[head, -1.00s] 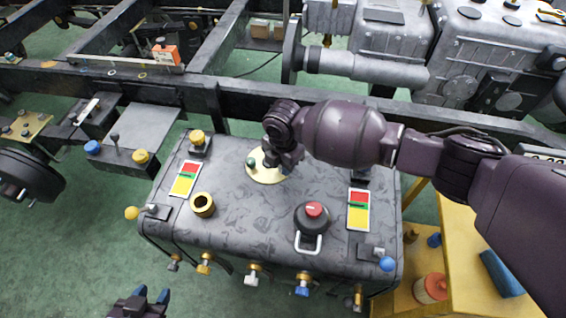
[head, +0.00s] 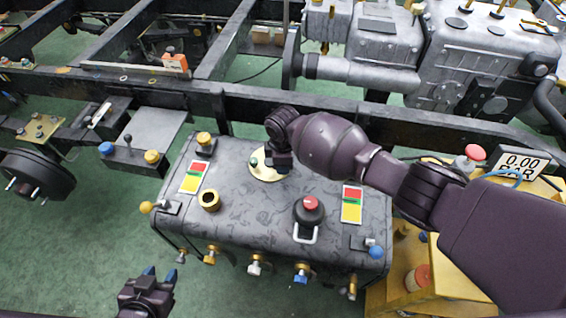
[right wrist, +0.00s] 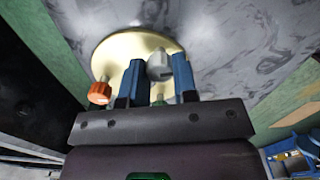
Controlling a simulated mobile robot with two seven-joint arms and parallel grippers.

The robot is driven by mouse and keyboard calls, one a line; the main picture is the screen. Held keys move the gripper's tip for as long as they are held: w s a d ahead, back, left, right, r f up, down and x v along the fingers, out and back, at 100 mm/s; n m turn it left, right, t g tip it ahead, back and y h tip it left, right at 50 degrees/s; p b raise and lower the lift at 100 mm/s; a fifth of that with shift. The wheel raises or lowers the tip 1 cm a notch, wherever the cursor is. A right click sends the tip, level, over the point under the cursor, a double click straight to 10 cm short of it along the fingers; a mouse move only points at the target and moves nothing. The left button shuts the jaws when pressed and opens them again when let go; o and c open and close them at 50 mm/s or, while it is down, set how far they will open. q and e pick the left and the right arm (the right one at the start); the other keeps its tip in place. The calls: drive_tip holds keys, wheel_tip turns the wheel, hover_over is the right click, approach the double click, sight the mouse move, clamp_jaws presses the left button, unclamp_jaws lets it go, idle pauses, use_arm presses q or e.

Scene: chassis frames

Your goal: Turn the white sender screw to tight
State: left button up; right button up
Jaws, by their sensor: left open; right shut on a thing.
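The white sender screw (right wrist: 158,68) stands on the round brass sender plate (head: 267,178) on top of the grey tank (head: 250,205). My right gripper (right wrist: 158,60) points down at the plate, its blue-tipped fingers shut on the white screw. In the head view my right wrist hides that screw. A green screw (head: 254,162) shows at the left of the plate, and an orange screw (right wrist: 100,91) shows beside the left finger in the right wrist view. I cannot tell how tight the white screw is. My left gripper (head: 160,273) is open and empty, low in front of the tank.
The tank top also bears a black cap with a red button (head: 309,210), a brass ring (head: 210,200) and coloured label plates (head: 352,204). Several valves (head: 254,264) line its front. A yellow stand with a gauge display (head: 520,165) is at right. Green floor at left is free.

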drive_tip(key=shift+m+p, duration=0.3)
drive_tip(key=shift+m, duration=0.7)
drive_tip(key=o, duration=0.9)
drive_tip(key=shift+o, duration=0.2)
